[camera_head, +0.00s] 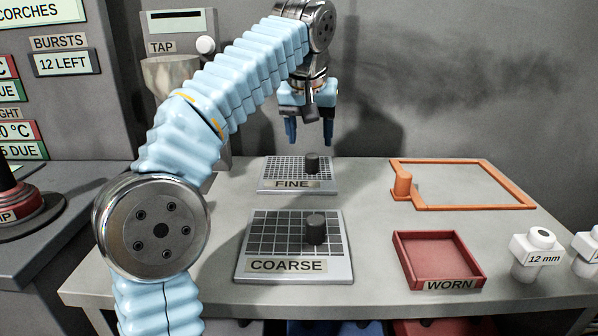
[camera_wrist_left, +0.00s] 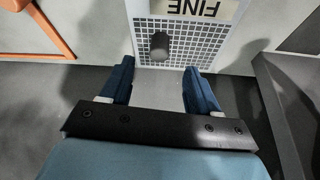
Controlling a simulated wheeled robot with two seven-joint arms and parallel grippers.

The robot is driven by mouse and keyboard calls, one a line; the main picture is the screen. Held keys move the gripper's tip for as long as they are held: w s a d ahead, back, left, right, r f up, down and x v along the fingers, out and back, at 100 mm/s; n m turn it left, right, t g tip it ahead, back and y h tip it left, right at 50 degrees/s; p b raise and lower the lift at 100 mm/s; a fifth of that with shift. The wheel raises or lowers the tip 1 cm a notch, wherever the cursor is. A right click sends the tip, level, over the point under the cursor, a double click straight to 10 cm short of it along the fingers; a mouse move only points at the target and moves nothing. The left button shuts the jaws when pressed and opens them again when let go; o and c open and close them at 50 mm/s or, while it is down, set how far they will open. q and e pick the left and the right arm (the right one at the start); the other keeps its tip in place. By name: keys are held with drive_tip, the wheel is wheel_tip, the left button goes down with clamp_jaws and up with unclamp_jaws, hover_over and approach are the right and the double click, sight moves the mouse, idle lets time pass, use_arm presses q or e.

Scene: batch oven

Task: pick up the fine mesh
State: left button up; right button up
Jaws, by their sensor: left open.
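The fine mesh (camera_head: 279,172) is a light-framed grid plate with a dark knob (camera_head: 312,163) and a FINE label, lying flat on the table. My left gripper (camera_head: 310,138) is open and empty, above and behind the mesh's far edge. In the left wrist view the fine mesh (camera_wrist_left: 192,42) shows upside down beyond the open fingers (camera_wrist_left: 158,82), with its knob (camera_wrist_left: 159,45) left of centre. The fingers appear apart from the knob. My right gripper is in neither view.
The coarse mesh (camera_head: 270,235) lies nearer the front, with its own knob. An orange frame (camera_head: 468,207) lies to the right, behind a red WORN tray (camera_head: 400,262). A white 12 mm piece (camera_head: 533,257) stands at far right. Bare table separates them.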

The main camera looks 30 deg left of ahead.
sight(312, 157)
use_arm(q)
drive_tip(key=x, duration=0.7)
drive_tip(key=shift+w+f, duration=0.1)
drive_tip(key=shift+f, duration=0.1)
clamp_jaws()
